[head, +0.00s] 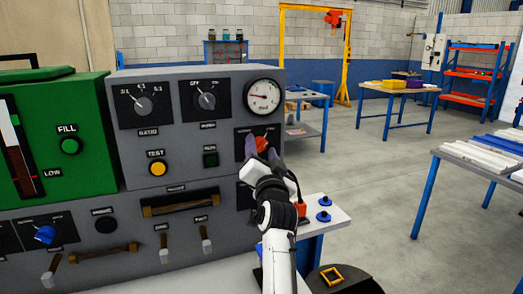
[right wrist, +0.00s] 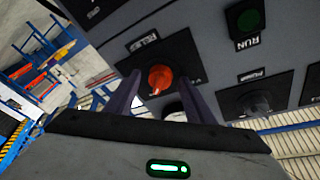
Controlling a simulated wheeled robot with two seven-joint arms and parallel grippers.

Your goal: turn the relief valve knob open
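The relief valve knob (head: 262,143) is orange-red and sits on a black plate at the right side of the grey panel (head: 225,180), below the round gauge. In the right wrist view the knob (right wrist: 160,79) shows between the two fingers, with a gap visible on each side. My right gripper (head: 261,151) is open in front of the plate, its fingers on either side of the knob. It also shows in the right wrist view (right wrist: 161,98). The fingers partly hide the knob and plate in the head view. My left gripper is not in view.
The gauge (head: 263,96) is just above the knob. A green RUN button (head: 211,156), a yellow TEST button (head: 157,168) and rotary selectors are to the left. Floor beyond is open.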

